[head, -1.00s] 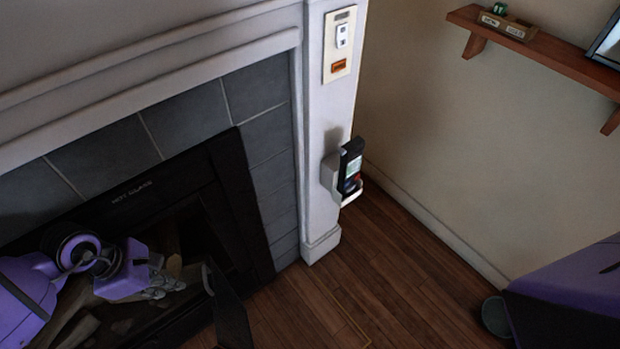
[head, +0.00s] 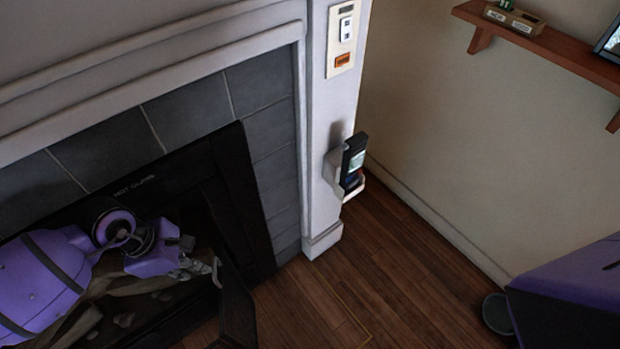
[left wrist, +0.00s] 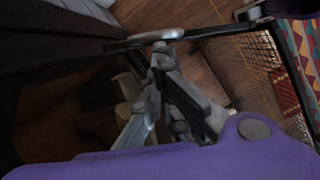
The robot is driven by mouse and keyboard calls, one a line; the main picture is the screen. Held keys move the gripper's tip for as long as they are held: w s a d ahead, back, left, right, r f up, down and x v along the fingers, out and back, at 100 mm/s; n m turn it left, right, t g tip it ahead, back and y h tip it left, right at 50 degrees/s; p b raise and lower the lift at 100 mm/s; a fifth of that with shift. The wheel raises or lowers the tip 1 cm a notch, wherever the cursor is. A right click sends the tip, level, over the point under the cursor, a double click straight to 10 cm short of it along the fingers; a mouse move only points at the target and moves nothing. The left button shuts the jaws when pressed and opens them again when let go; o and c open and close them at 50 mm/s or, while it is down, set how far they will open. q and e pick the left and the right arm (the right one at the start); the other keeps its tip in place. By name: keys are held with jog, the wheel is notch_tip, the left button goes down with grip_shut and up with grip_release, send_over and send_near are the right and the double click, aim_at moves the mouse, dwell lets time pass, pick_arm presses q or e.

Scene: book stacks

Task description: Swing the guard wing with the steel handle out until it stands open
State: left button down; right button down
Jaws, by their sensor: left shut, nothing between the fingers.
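The guard wing (head: 237,305) is a dark-framed panel at the lower middle of the head view, standing at an angle out from the fireplace front. Its mesh (left wrist: 270,72) shows in the left wrist view. The steel handle (head: 216,272) is on the wing's edge nearest my gripper; it shows as a pale bar in the left wrist view (left wrist: 150,38). My left gripper (head: 207,267) is shut and empty, with its fingertips right at the handle on the fireplace side. I cannot tell whether they touch. My right gripper is out of view.
The dark fireplace surround (head: 232,190) is close beside my left arm, with logs (head: 70,325) behind it. A wall holder with a dark device (head: 352,160) is on the white pillar. The wooden floor (head: 370,285) right of the wing is clear. A patterned rug (left wrist: 308,50) shows in the wrist view.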

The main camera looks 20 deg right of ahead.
pick_arm(q)
jog(key=v, duration=1.2)
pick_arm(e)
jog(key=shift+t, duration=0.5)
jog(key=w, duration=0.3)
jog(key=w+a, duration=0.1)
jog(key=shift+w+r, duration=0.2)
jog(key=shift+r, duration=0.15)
pick_arm(q)
jog(key=shift+a, duration=0.1)
